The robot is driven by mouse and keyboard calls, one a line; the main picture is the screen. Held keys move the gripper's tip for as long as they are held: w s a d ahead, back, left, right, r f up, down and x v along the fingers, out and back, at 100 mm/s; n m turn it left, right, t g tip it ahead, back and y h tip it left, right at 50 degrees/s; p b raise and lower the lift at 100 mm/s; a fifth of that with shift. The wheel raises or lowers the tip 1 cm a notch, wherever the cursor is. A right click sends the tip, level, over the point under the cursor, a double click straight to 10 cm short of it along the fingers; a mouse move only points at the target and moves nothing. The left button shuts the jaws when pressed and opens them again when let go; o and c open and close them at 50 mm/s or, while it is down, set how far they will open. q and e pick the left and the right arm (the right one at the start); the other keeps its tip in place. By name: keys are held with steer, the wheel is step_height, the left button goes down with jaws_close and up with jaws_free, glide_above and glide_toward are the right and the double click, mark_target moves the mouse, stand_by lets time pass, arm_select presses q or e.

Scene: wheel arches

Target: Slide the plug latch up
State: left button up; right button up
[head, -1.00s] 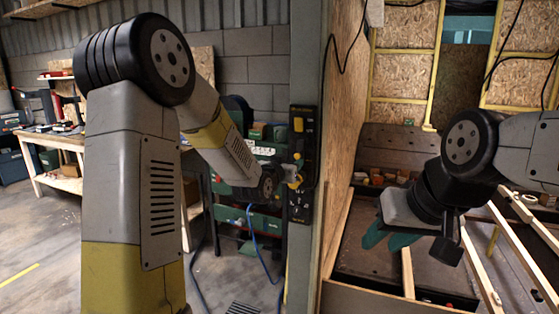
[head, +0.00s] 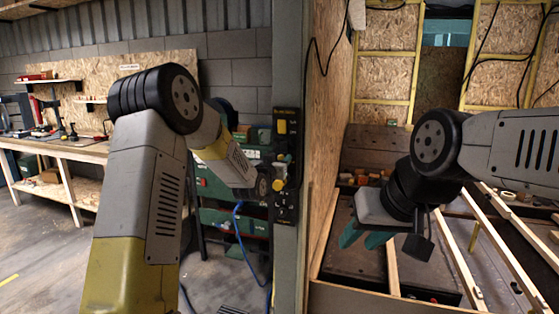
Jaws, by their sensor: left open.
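A black panel (head: 286,205) with yellow parts is fixed upright on the grey post in the middle of the head view. An upper yellow part (head: 281,127) and a lower yellow part (head: 280,158) show on it. I cannot tell for certain which part is the plug latch. My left gripper (head: 277,184) is at the panel, just below the lower yellow part. Its fingers are small and mostly hidden by the wrist, and contact cannot be made out. My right gripper (head: 364,240), with teal fingers, is open and empty over the wooden-framed floor to the right of the post.
The grey post (head: 288,60) and an OSB wall (head: 337,110) stand between my two arms. A green machine (head: 245,222) with a blue cable (head: 240,250) is behind my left arm. A workbench (head: 60,150) stands at the left. Wooden beams (head: 463,262) cross the right side.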

arm_select(q)
jaws_close()
stand_by(1.4)
